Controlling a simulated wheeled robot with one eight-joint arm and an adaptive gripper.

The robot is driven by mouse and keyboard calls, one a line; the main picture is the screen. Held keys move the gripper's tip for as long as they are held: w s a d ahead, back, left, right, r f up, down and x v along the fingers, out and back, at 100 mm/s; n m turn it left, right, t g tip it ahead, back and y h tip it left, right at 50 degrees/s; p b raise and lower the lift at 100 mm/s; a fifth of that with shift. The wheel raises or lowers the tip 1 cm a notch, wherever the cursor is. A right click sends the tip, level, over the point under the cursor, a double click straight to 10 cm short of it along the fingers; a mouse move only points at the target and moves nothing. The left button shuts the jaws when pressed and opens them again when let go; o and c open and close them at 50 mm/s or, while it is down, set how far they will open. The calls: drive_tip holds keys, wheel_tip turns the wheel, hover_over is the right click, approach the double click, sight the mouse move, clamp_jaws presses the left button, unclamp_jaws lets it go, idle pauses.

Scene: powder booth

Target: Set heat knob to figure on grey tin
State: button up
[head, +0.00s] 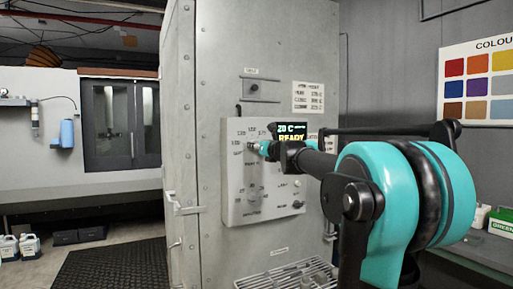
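The grey control panel (233,205) is on the front of a grey metal cabinet. My gripper (256,147) is at the upper left of the panel, at a dial with small printed figures around it. A small pale knob end (251,146) shows at the fingertips; whether the fingers hold it or only touch it is unclear. The knob's pointer cannot be read. A display (290,133) reads "20 C" and "READY". Tins at the right edge include one with a green label reading "GREEN" (501,222); no figure on a grey tin is readable.
A lower dial (253,194) and a small dark knob (297,204) are on the panel. A printed card (308,97) with temperature lines hangs above. A slotted grille (290,280) lies below. A colour chart (480,80) is on the right wall. Floor at left has a dark mat (110,270).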

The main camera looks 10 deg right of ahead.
drive_tip(key=shift+m, duration=1.1)
drive_tip(key=o, duration=1.2)
drive_tip(key=shift+c, duration=0.2)
drive_tip(key=shift+s, duration=0.15)
drive_tip(key=v, duration=1.1)
drive_tip(key=shift+s, duration=0.35)
drive_tip(key=shift+d+f, duration=0.1)
